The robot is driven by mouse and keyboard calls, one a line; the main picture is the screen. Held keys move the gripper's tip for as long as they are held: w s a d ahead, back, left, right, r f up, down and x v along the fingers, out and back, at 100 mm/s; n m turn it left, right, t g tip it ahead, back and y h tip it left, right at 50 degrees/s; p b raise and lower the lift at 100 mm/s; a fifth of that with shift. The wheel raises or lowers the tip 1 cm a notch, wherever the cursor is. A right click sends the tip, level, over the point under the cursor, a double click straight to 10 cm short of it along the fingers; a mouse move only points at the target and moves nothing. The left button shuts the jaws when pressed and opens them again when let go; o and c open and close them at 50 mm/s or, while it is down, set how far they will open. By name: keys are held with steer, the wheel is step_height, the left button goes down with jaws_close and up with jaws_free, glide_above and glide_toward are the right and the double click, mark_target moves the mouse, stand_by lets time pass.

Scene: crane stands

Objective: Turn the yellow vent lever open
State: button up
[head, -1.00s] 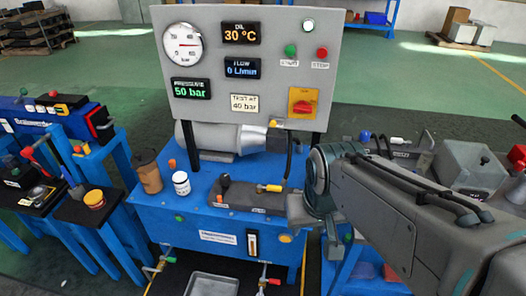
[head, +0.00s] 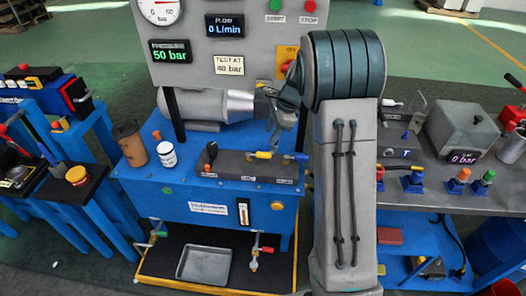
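The yellow vent lever (head: 265,155) lies at the right part of a dark valve block (head: 236,166) on top of the blue tank. A black and orange knob (head: 211,150) is at the block's left end, and a blue lever (head: 301,157) is at its right end. My gripper (head: 278,118) is above the block, a little higher in the picture than the yellow lever and apart from it. Its fingers are small and partly hidden by my arm, so their opening is unclear. I see nothing held.
The grey gauge panel (head: 203,66) stands behind the tank, its pressure display reading 50 bar. A brown cup (head: 130,145) and a white jar (head: 164,154) stand on the tank's left. A metal tray (head: 205,263) lies below. A grey bench (head: 430,193) with fittings is at right.

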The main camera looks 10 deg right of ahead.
mark_target(262, 153)
steer(key=w+f+m, duration=0.1)
steer(key=f, duration=0.1)
steer(key=w+f+m, duration=0.1)
steer(key=w+f, duration=0.1)
steer(key=w+d+f+m, duration=0.1)
steer(key=w+f, duration=0.1)
steer(key=f, duration=0.1)
steer(key=shift+w+d+m+b, duration=0.1)
steer(key=shift+m+b, duration=0.2)
steer(key=shift+m, duration=0.1)
steer(key=shift+y, duration=0.3)
steer(key=x, duration=0.7)
steer(key=shift+f, duration=0.25)
jaws_close()
